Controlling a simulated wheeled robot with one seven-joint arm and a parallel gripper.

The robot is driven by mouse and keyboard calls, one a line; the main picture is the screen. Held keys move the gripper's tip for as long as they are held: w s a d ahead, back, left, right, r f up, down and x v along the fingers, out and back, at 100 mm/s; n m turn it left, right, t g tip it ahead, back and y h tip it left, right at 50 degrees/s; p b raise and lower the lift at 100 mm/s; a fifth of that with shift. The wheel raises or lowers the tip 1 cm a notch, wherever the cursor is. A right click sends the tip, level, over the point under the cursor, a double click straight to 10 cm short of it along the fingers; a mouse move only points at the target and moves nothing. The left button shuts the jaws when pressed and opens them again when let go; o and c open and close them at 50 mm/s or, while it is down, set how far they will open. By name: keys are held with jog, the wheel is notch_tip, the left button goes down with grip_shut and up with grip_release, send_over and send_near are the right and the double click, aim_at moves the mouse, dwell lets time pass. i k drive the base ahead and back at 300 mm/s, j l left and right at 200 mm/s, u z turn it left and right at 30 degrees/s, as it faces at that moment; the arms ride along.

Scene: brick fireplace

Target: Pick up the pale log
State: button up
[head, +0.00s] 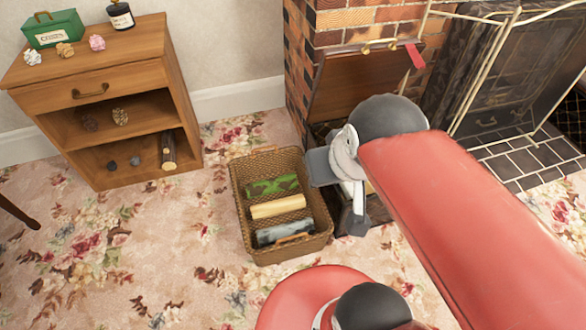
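The pale log (278,207) lies in a wicker basket (239,215) on the carpet, in the middle of the head view. It lies between a green mossy-looking log (272,186) and a grey log (285,233). My gripper (357,222) is to the right of the basket, apart from the pale log, and seems to point down. My wrist and red arm hide part of it, so I cannot tell whether its fingers are open or shut. I see nothing held in it.
A wooden shelf unit (120,82) stands at the left, with a dark log (168,150) on its bottom shelf. Behind my gripper is a dark box with a raised wooden lid (345,88), beside the brick fireplace (300,60). Carpet left of the basket is clear.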

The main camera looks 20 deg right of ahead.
aim_at(277, 207)
jog(key=i+j, duration=0.1)
jog(key=j, duration=0.15)
jog(key=i+j, duration=0.1)
jog(key=j, duration=0.2)
jog(key=i+j, duration=0.1)
jog(key=j, duration=0.15)
jog(key=i+j+z, duration=0.1)
jog(key=j+z, duration=0.3)
jog(key=i+j+z, duration=0.1)
jog(key=j+z, duration=0.35)
jog(key=z, duration=1.05)
